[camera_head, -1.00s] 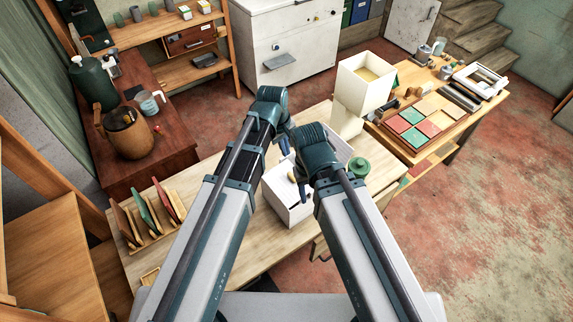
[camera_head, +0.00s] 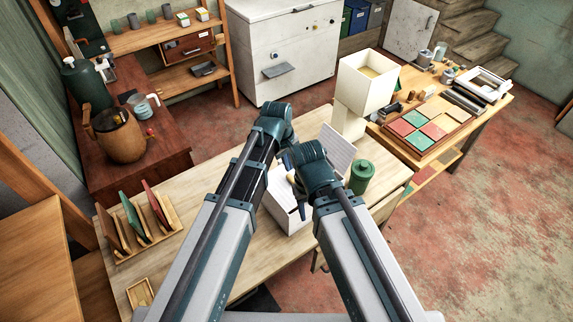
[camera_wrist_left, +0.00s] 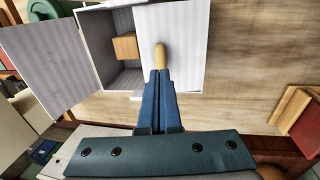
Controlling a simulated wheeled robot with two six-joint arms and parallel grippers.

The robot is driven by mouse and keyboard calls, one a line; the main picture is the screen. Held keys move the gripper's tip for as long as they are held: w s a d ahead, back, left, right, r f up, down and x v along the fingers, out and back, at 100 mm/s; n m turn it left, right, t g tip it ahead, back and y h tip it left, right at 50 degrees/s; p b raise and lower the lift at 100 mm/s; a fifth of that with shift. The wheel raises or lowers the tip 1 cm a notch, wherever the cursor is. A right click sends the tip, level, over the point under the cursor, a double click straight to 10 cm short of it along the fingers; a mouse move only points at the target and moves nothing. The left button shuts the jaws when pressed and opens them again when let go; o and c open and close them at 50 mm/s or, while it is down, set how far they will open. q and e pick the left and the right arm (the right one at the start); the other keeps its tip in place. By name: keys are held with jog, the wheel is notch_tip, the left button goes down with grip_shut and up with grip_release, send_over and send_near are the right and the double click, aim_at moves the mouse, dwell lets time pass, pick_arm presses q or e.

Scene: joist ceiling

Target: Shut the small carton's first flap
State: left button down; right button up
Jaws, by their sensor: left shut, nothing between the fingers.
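The small white carton (camera_head: 285,212) stands on the wooden table, partly hidden behind my arms. In the left wrist view its opening (camera_wrist_left: 120,82) shows a wooden block (camera_wrist_left: 125,46) inside. One white flap (camera_wrist_left: 45,65) stands open on the left there; it shows right of my wrists in the head view (camera_head: 338,146). Another white panel (camera_wrist_left: 184,45) lies on the right of the opening, under my left fingers; how far it is folded I cannot tell. My left gripper (camera_wrist_left: 160,72) is shut, with a tan rounded tip at its end over this panel. My right gripper (camera_head: 302,207) is near the carton, its jaws unclear.
A green jar (camera_head: 362,178) stands right of the carton. A cream box-topped stand (camera_head: 350,118) is behind it. A rack of boards (camera_head: 142,235) sits at the table's left. The table between rack and carton is clear.

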aim_at(293, 177)
pick_arm(q)
jog(key=f+b, duration=0.2)
jog(key=f, duration=0.1)
jog(key=f+b, duration=0.2)
jog(key=shift+w+d, duration=0.25)
jog(key=shift+d, duration=0.05)
jog(key=shift+w+d+f+b, duration=0.2)
jog(key=shift+d+f+b, duration=0.05)
jog(key=shift+f+b, duration=0.2)
jog(key=shift+w+d+f+b, duration=0.15)
jog(key=shift+d+f+b, duration=0.05)
jog(key=shift+f+b, duration=0.25)
jog(key=shift+r, duration=0.2)
jog(key=shift+p, duration=0.35)
jog(key=shift+r+p, duration=0.75)
jog(key=shift+r, duration=0.1)
